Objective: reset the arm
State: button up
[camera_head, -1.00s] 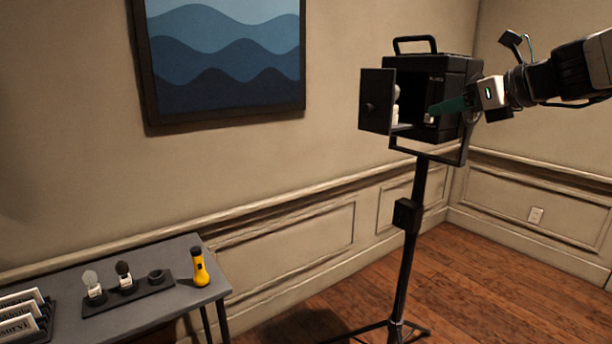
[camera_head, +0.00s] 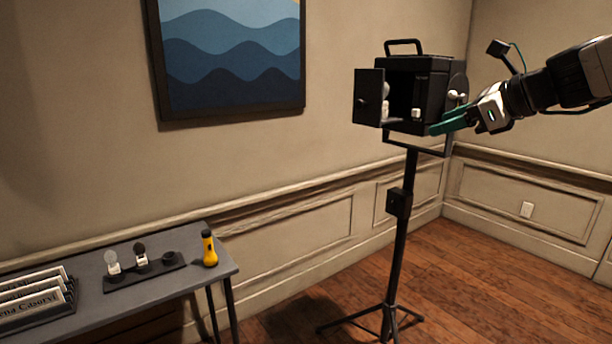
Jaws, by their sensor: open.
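My gripper (camera_head: 437,127) has green fingertips and is open. It hangs in the air at the lower right front of a black box (camera_head: 436,88) on a stand. I cannot tell whether the fingertips touch the box. The box's door (camera_head: 368,97) stands open to the left. Inside the opening are a pale object (camera_head: 386,92) near the door and a small white block (camera_head: 416,113). My arm reaches in from the right edge of the picture. I see nothing held between the fingers.
The box's tripod (camera_head: 400,230) stands on the wood floor. The floor right of the tripod is clear.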

jog(key=s+f+n+g+h, duration=0.2)
jog(key=s+f+n+g, duration=0.1)
jog(key=s+f+n, duration=0.4)
jog(key=s+f+n+g+h, duration=0.3)
jog(key=s+f+n, duration=0.4)
jog(key=s, duration=0.7)
jog(key=s+f+n+g+h, duration=0.2)
jog(key=s+f+n, duration=0.5)
jog(key=s+n, duration=0.3)
jog(key=shift+s+a+n+g+h, duration=0.25)
jog(key=shift+n+g+h, duration=0.15)
jog(key=shift+n, duration=0.1)
